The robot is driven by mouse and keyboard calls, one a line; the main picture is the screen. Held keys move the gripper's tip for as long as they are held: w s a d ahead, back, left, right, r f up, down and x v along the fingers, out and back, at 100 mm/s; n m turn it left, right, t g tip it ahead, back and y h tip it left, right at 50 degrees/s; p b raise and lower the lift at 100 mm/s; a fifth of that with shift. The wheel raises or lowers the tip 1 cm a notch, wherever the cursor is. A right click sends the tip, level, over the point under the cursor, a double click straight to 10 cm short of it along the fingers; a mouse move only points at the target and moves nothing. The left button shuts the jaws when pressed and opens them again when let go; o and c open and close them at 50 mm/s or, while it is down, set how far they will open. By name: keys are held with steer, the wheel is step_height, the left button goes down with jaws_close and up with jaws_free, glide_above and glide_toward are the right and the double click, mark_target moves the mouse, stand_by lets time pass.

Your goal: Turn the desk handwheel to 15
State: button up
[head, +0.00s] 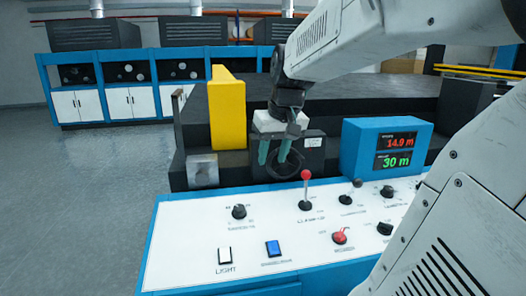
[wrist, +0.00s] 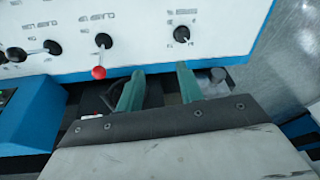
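The desk handwheel appears as a dark ring (head: 297,165) at the back edge of the desk in the head view, partly hidden behind my gripper's fingers. My gripper (head: 273,156) points down at it with two teal fingers apart and nothing visible between them. In the wrist view the gripper (wrist: 160,72) is also open, with dark, unclear shapes beside the left finger. I cannot tell whether a finger touches the wheel. A blue display box (head: 352,150) reads 14.9 m in red above 30 m in green.
The white control desk (head: 185,245) carries a red-knobbed lever (head: 306,177), a black dial (head: 239,212), a blue button (head: 273,248) and several other controls close to my gripper. A yellow block (head: 227,110) stands behind, left of my gripper. Open floor (head: 80,190) lies left.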

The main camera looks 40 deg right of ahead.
steer(key=w+d+m+h, duration=0.1)
steer(key=w+d+m, duration=0.1)
steer(key=d, duration=1.4)
glide_toward(286, 166)
steer(key=shift+t, duration=0.4)
steer(key=s+d+f, duration=0.2)
steer(key=d, duration=0.1)
steer(key=shift+s+f, duration=0.2)
steer(key=shift+s, duration=0.05)
steer(key=shift+w+d+f, duration=0.1)
steer(key=shift+w+f, duration=0.15)
steer(key=shift+f, duration=0.35)
jaws_close()
